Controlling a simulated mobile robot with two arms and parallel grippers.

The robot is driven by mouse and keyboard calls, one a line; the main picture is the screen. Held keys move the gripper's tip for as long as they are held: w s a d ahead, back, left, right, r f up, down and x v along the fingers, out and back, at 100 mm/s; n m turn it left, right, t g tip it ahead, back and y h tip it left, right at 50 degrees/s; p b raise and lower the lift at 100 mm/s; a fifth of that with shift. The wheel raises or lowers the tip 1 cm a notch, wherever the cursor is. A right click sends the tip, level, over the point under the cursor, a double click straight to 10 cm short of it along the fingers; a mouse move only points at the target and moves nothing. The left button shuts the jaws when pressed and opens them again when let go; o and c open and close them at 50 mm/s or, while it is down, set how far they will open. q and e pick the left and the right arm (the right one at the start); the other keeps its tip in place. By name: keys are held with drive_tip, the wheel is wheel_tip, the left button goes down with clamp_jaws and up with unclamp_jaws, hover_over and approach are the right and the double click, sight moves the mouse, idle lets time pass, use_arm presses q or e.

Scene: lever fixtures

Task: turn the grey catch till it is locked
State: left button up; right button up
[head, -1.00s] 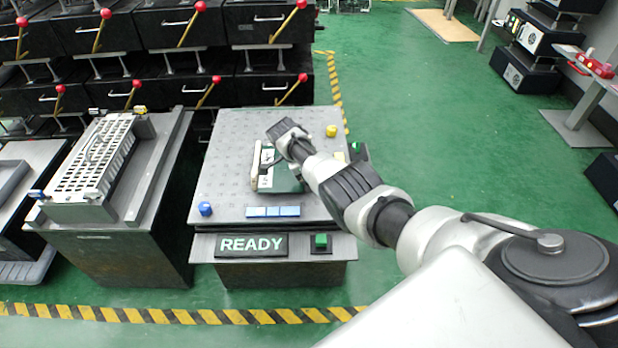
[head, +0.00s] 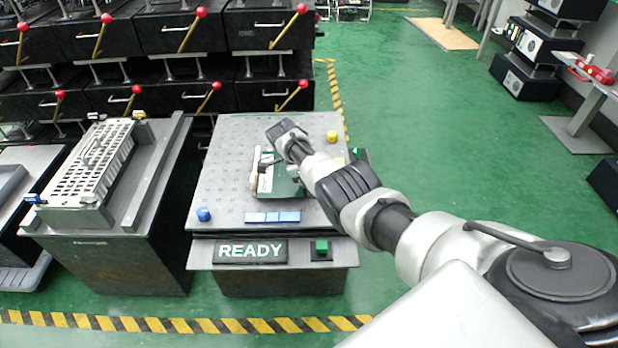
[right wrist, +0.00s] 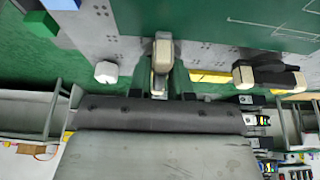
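A fixture with a dark green panel (head: 283,185) and a pale strip (head: 255,173) along its left side sits on the grey worktable (head: 225,150). A small dark grey lever (head: 268,161), perhaps the catch, shows at its upper left; its lock state is not clear. My right arm reaches in from the right, its dark end over the fixture's upper edge. Its fingertips are hidden in the head view. The right wrist view shows the green panel (right wrist: 220,22), a pale-tipped upright piece (right wrist: 162,52) and a dark piece with a pale end (right wrist: 270,76). My left gripper is out of view.
A rack table (head: 160,165) stands to the left.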

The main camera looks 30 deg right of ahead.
drive_tip(key=o, duration=0.3)
drive_tip(key=shift+r, duration=0.1)
drive_tip(key=p+v, duration=0.2)
drive_tip(key=v, duration=0.1)
drive_tip(key=shift+w+a+r, duration=0.1)
drive_tip(key=shift+r, duration=0.25)
use_arm(q)
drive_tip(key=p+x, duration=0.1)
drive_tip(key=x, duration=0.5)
drive_tip(key=shift+p, duration=0.3)
use_arm(e)
drive_tip(key=v, duration=0.6)
drive_tip(key=shift+w+a+r, duration=0.1)
drive_tip(key=shift+r, duration=0.25)
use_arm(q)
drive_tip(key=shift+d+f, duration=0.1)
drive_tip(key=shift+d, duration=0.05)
